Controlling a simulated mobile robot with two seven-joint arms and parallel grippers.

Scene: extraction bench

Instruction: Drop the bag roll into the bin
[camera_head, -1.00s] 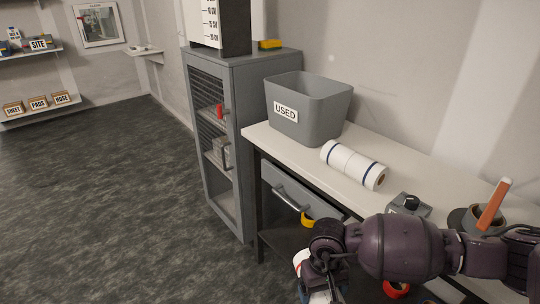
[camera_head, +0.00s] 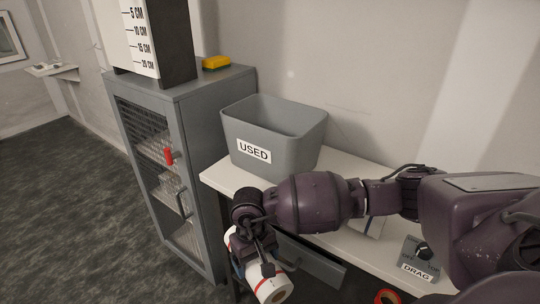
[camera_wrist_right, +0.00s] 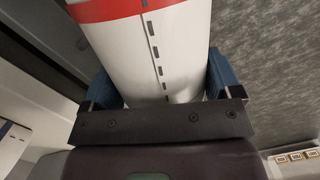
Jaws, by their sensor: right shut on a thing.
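The bag roll (camera_head: 268,284) is white with red bands. My right gripper (camera_head: 252,254) is shut on it, in front of the bench edge and below the bin's rim. In the right wrist view the bag roll (camera_wrist_right: 155,50) fills the space between the two blue finger pads and shows a red band and a dashed line. The grey bin (camera_head: 245,130), labelled USED, stands upright on the bench behind my right gripper. Its inside bottom is hidden. My left gripper is out of view.
The white bench (camera_head: 215,176) has a drawer below. A control box (camera_head: 418,258) labelled DRAG sits to the right. A grey cabinet (camera_head: 215,95) stands left of the bin.

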